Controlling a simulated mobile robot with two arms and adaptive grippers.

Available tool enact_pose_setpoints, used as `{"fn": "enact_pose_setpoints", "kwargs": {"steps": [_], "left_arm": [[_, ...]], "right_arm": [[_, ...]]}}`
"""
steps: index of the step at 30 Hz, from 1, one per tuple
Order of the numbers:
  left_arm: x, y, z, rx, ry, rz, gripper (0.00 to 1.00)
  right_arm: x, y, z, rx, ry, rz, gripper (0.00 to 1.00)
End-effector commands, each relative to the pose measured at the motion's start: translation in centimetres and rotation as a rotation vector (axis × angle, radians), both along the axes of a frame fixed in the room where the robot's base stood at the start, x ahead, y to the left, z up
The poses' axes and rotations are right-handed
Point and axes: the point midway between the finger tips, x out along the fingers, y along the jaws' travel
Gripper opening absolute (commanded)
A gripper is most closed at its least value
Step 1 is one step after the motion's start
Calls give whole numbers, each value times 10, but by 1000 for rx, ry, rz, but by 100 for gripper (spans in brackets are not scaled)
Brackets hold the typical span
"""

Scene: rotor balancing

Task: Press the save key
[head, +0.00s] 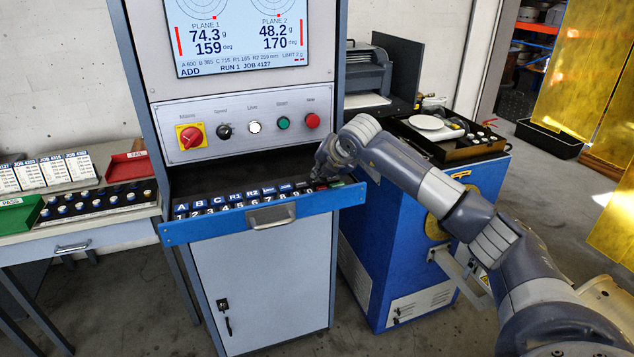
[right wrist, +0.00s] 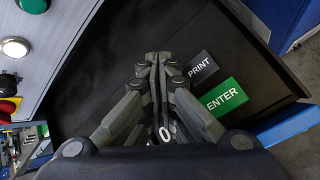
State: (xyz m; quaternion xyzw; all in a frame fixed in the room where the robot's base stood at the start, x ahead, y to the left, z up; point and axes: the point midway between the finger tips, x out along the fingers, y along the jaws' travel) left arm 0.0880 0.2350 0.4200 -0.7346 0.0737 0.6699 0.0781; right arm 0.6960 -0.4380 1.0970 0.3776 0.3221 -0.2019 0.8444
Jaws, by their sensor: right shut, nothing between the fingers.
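The keyboard drawer (head: 262,217) is pulled out below the screen. My right gripper (head: 322,172) is over the right end of the keys, fingers shut and empty. In the right wrist view the shut fingertips (right wrist: 157,62) are left of the grey PRINT key (right wrist: 202,67) and green ENTER key (right wrist: 222,97). A 0 shows between the fingers. The fingers hide nearby keys; contact cannot be told. My left gripper is out of view.
The screen (head: 240,35) shows ADD, RUN 1, JOB 4127. Below it is a panel with a red knob (head: 191,136) and several buttons. A blue cabinet (head: 400,255) with a black tray stands right; a table with cards and bins (head: 15,215) stands left.

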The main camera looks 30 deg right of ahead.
Motion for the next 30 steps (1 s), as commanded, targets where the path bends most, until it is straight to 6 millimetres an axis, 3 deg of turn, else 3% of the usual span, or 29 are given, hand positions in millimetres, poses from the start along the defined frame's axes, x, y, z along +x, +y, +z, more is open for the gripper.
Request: {"fn": "enact_pose_setpoints", "kwargs": {"steps": [20,30], "left_arm": [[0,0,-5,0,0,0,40],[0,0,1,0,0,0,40]], "right_arm": [[0,0,-5,1,2,1,0],[0,1,9,1,2,1,0]]}}
